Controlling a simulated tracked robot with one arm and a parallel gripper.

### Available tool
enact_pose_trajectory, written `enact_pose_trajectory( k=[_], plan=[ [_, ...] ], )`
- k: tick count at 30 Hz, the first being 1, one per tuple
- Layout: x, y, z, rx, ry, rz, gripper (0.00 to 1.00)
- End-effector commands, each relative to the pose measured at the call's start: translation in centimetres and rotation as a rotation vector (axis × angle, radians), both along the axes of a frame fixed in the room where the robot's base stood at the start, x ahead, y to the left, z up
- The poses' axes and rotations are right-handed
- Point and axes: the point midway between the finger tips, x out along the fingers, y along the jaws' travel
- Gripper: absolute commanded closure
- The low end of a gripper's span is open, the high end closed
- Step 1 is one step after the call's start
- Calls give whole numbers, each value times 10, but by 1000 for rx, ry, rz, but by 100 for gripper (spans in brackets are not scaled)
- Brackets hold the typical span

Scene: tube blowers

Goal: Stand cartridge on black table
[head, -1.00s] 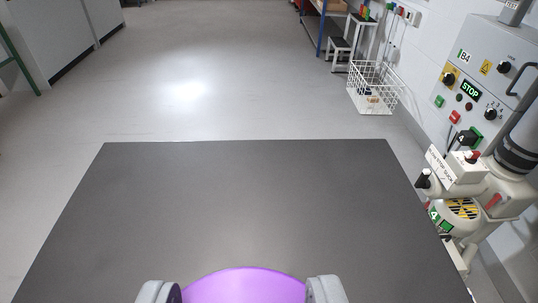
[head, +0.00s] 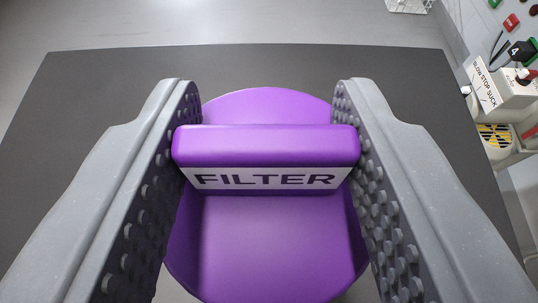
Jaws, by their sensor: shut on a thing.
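The cartridge (head: 266,240) is purple and round from above, with a raised bar handle (head: 265,145) labelled "FILTER" across its top. My gripper (head: 265,110) is shut on this handle, with one studded grey finger against each end. The cartridge is seen from above in front of the black table (head: 100,95). Its underside is hidden, so I cannot tell whether it touches the table.
A blower machine (head: 510,95) with a switch box labelled "BLOW STOP SUCK" stands beyond the table's right edge. A white wire basket (head: 408,4) is on the floor at the far right. The visible table top around the cartridge is bare.

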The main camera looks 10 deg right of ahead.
Motion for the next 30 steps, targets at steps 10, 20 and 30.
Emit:
enact_pose_trajectory(
  k=[10,20,30],
  plan=[
    [0,0,-7,-1,-2,0,100],
    [0,0,-8,-1,-2,1,39],
    [-15,4,1,0,-3,0,39]
  ],
)
